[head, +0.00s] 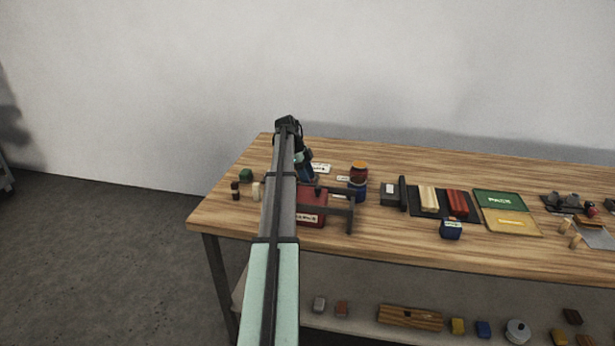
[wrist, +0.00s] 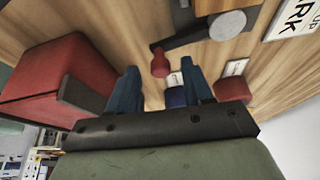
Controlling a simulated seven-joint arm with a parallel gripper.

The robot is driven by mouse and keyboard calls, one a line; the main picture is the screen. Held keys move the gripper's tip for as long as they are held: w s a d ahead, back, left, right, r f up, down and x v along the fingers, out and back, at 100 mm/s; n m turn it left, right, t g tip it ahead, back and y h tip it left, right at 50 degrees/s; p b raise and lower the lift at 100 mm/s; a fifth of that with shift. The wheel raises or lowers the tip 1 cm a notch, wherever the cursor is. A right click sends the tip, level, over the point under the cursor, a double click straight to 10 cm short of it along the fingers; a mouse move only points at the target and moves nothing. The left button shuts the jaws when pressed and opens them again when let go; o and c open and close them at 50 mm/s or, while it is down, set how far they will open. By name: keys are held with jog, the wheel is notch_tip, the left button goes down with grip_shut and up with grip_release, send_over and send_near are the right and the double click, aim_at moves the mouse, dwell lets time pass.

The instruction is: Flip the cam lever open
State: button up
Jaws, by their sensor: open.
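The cam lever shows in the wrist view as a dark arm (wrist: 185,40) running from a round grey pivot (wrist: 228,25) to a red knob (wrist: 160,62). My gripper (wrist: 160,72) is open, with its two blue fingers apart. The red knob appears between the fingertips in the picture; I cannot tell how far beyond them it is, and no contact is visible. In the head view my gripper (head: 304,168) is low over the table's left part.
A red box (head: 312,209) with a dark bracket (head: 350,212) stands close by; the box fills the left of the wrist view (wrist: 50,80). Blue and red-orange containers (head: 359,170) stand to the right.

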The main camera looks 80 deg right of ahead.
jog(key=v, duration=1.3)
jog(key=shift+w+r, duration=0.2)
jog(key=shift+r, duration=0.2)
jog(key=shift+w, duration=0.1)
